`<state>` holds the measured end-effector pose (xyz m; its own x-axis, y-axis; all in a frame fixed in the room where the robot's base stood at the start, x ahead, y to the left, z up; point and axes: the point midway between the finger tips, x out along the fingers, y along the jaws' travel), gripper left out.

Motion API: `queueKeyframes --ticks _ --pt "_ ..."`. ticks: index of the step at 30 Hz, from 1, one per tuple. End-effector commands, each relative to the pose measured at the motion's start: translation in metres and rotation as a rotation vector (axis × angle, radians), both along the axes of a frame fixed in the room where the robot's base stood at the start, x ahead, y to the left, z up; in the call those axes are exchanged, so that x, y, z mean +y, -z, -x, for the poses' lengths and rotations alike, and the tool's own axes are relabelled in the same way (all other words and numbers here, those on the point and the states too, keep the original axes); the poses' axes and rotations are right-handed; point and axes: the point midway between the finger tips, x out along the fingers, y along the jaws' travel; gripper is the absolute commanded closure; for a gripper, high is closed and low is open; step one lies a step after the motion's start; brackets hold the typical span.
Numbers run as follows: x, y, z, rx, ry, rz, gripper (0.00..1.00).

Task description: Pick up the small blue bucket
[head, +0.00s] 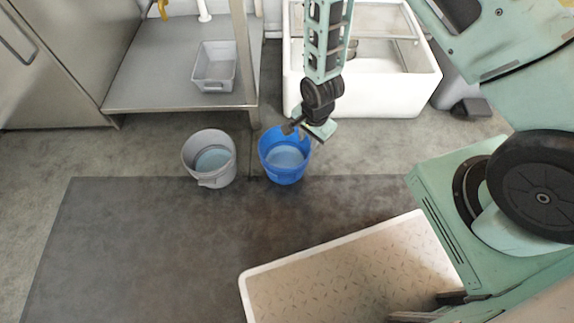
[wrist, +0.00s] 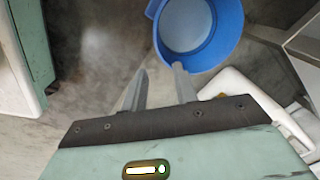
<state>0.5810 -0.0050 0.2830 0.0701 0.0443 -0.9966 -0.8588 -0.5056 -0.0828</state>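The small blue bucket (head: 284,172) stands upright on the floor, right of a grey bucket, with a pale blue inside bottom. In the wrist view the blue bucket (wrist: 229,48) is at the upper right, with its round opening towards the camera. My gripper (head: 303,133) is above the far right part of its rim in the head view and hides some of it. In the wrist view my gripper (wrist: 159,73) has its two fingers apart with nothing between them. The right fingertip overlaps the bucket's edge in the picture; I cannot tell whether they touch.
The grey bucket (head: 209,172) stands close on the left. A steel shelf (head: 170,85) with a grey tub (head: 214,68) is behind it. A white sink-like basin (head: 400,85) is behind the blue bucket. A dark mat (head: 150,245) covers the open floor in front.

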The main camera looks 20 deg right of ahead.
Motion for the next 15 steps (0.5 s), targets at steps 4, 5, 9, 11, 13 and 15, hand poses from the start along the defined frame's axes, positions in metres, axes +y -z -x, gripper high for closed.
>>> queueKeyframes --ticks 4,5,9,11,13,15 --pt "-0.003 0.020 0.000 -0.001 0.018 0.002 0.71" --pt "-0.003 0.024 0.000 0.000 0.019 0.003 0.71" --pt "-0.001 0.054 -0.002 0.000 0.017 0.003 0.71" --pt "-0.001 0.066 -0.003 0.000 0.017 0.003 0.71" --pt "0.000 0.081 -0.004 0.000 0.016 0.003 0.71" --pt "0.001 0.095 -0.005 0.000 0.015 0.003 0.71"
